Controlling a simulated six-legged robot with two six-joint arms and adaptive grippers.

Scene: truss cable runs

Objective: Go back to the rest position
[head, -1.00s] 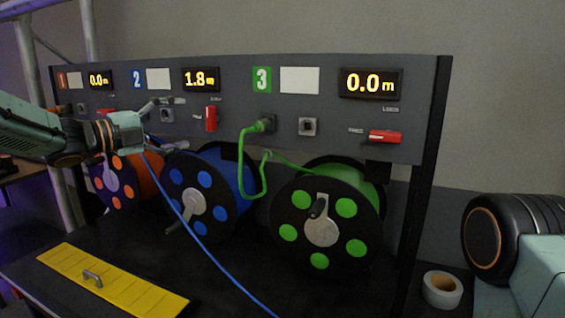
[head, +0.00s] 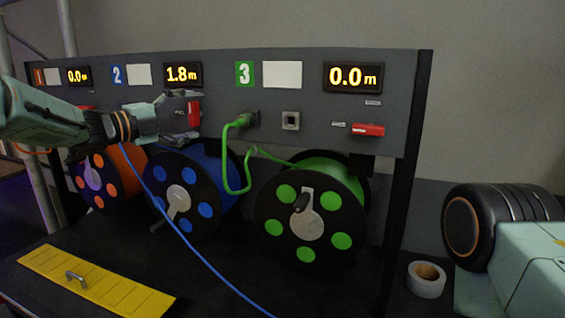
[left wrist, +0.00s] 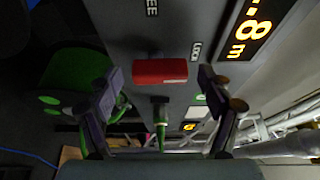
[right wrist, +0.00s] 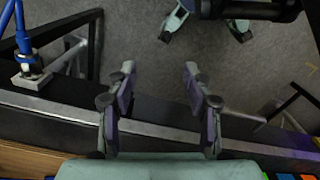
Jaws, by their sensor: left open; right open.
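My left gripper (head: 188,116) is open at the panel, with its fingers above and below the red lever (head: 194,114) of channel 2. In the left wrist view the red lever (left wrist: 160,72) sits between the parted fingertips (left wrist: 160,78), with a gap on each side; the jaws are not closed on it. My right gripper (right wrist: 159,70) is open and empty over grey floor and a dark beam. It does not show in the head view.
The panel (head: 310,120) has displays above orange, blue (head: 188,200) and green reels (head: 310,215). A green cable (head: 228,160) is plugged in at channel 3; a blue cable (head: 190,240) runs forward. A yellow strip (head: 90,285) and tape roll (head: 426,279) lie in front.

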